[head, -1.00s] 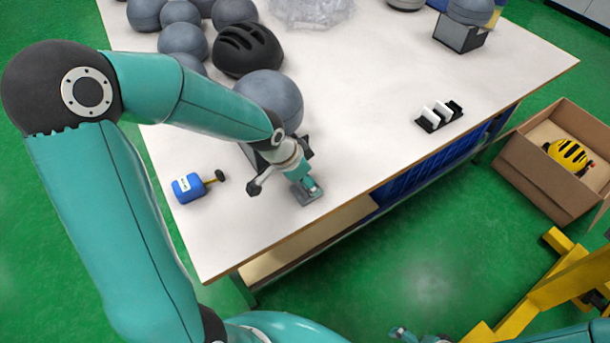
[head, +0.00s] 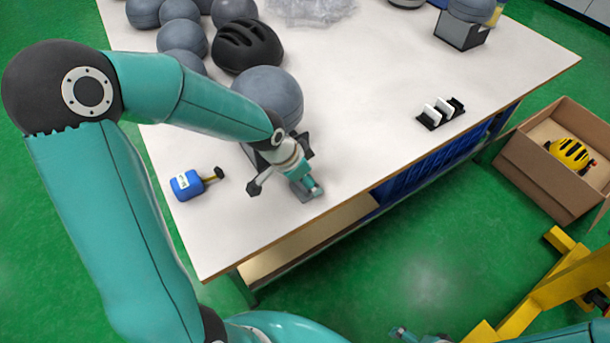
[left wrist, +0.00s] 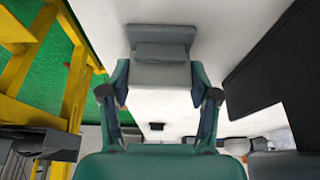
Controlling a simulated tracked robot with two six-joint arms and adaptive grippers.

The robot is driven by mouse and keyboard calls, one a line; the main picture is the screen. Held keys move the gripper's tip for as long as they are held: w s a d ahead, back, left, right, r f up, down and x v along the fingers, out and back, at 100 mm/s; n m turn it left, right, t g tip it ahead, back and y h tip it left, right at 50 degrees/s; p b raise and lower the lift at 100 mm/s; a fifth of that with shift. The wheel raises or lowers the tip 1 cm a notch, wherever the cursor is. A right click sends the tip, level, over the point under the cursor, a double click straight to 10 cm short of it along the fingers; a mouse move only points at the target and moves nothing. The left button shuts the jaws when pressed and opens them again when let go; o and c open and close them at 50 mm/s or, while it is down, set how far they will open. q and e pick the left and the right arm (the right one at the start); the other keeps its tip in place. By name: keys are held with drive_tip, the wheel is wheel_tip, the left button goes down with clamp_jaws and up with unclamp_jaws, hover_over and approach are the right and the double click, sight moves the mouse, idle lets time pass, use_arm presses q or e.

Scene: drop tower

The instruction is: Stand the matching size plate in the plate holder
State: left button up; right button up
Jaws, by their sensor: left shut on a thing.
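My left gripper (head: 306,188) is low over the front edge of the white table, pointing down and towards the front. It is shut on a grey plate-like piece, which shows between and beyond the fingers in the left wrist view (left wrist: 162,38); the fingers hide part of it. I cannot tell whether it still touches the table. A small black holder (head: 430,121) with upright white slabs stands apart on the right part of the table. A small part of my right gripper (head: 402,332) shows at the bottom edge; its jaws are not clear.
Behind are grey balls (head: 265,90) and a black helmet (head: 246,47). A cardboard box (head: 540,170) with a yellow helmet (head: 569,152) and a yellow frame (head: 555,280) stand right. The table between gripper and holder is clear.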

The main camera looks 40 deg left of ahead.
idle(0.3)
use_arm(q)
drive_tip(key=o, duration=1)
drive_tip(key=shift+r, duration=0.1)
drive_tip(key=v, duration=1.1)
drive_tip(key=shift+s+a+r, duration=0.15)
drive_tip(key=shift+s+r, duration=0.1)
drive_tip(key=shift+r, duration=0.05)
